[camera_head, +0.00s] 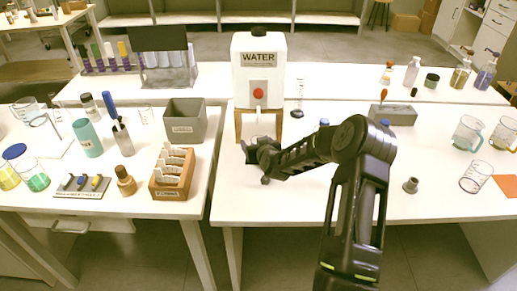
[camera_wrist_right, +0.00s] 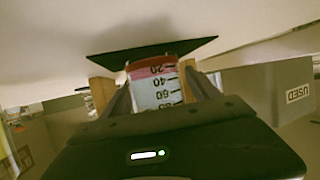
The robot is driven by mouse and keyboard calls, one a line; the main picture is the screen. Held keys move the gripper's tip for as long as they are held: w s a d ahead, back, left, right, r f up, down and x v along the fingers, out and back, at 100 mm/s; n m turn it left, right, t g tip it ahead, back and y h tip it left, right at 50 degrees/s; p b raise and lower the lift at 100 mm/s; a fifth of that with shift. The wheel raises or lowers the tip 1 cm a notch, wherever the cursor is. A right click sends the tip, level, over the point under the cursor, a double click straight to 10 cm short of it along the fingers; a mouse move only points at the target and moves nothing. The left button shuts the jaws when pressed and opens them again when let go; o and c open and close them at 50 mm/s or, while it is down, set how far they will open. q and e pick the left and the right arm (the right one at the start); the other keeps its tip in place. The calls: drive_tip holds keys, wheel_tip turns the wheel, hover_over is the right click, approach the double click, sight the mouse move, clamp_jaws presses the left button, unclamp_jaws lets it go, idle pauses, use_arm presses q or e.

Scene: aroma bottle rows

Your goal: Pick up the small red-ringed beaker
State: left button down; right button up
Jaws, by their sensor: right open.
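In the right wrist view, a small clear beaker (camera_wrist_right: 155,90) with a red ring and printed volume marks shows upside down in the picture. It sits between the two fingers of my right gripper (camera_wrist_right: 160,100), which is open around it. I cannot tell whether either finger touches it. In the head view, my right gripper (camera_head: 262,157) is low in front of the water dispenser (camera_head: 258,70), by its wooden stand. The beaker is mostly hidden there by the gripper and stand. My left gripper is not in view.
A dark flat plate (camera_wrist_right: 110,56) lies at the beaker's ringed end. A grey bin (camera_head: 185,122) and a wooden rack (camera_head: 172,173) stand to the left. A grey block (camera_head: 393,115) and several glass vessels stand to the right. The table front (camera_head: 285,205) is clear.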

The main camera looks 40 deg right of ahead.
idle(0.5)
clamp_jaws()
idle(0.6)
drive_tip(key=shift+r, duration=0.1)
drive_tip(key=shift+r, duration=0.65)
wheel_tip(320, 180, up, 2)
drive_tip(key=shift+r+b, duration=0.1)
drive_tip(key=shift+b, duration=0.3)
drive_tip(key=s+a+b, duration=0.1)
drive_tip(key=s+a, duration=0.1)
drive_tip(key=s, duration=0.3)
drive_tip(key=s+a, duration=0.2)
drive_tip(key=s, duration=0.3)
drive_tip(key=s+a+b, duration=0.1)
drive_tip(key=s+a, duration=0.1)
drive_tip(key=s, duration=0.4)
drive_tip(key=shift+s+b, duration=0.1)
drive_tip(key=shift+b, duration=0.25)
drive_tip(key=shift+s+a, duration=0.1)
drive_tip(key=shift+s, duration=0.25)
